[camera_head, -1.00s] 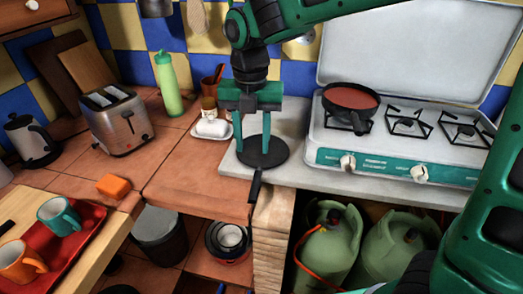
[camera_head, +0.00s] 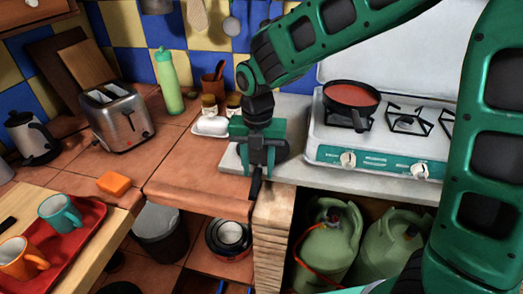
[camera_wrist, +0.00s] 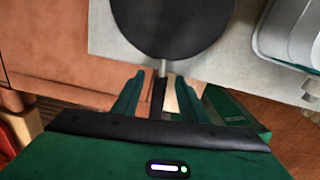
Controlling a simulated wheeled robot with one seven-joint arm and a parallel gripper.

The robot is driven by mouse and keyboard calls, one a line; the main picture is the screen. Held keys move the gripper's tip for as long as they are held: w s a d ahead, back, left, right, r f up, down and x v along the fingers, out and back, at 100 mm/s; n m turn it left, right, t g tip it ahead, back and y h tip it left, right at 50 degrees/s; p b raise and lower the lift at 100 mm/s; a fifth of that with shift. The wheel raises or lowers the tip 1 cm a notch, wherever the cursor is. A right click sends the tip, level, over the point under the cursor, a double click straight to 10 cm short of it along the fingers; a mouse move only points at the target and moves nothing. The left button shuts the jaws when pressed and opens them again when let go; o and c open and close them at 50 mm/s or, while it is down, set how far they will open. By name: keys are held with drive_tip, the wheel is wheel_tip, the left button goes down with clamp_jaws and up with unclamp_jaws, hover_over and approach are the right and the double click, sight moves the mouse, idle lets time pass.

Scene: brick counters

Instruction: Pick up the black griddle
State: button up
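The black griddle is a flat round pan with a straight handle. In the wrist view its disc (camera_wrist: 172,25) lies on the pale counter slab, with its handle pointing back between my fingers. In the head view the griddle (camera_head: 280,150) is mostly hidden behind my gripper, and its handle (camera_head: 256,188) reaches over the slab's front edge. My gripper (camera_head: 259,172) is over the handle. In the wrist view my gripper (camera_wrist: 160,90) is open, with one finger on each side of the handle and a gap showing on the right.
A gas stove (camera_head: 385,160) with a red-filled pan (camera_head: 350,95) stands to the right. A small white dish (camera_head: 211,126) with jars is close to the left. A green bottle (camera_head: 168,82) and toaster (camera_head: 115,117) are farther left. Gas bottles (camera_head: 335,245) stand below the counter.

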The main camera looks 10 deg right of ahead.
clamp_jaws()
drive_tip(key=shift+r, duration=0.15)
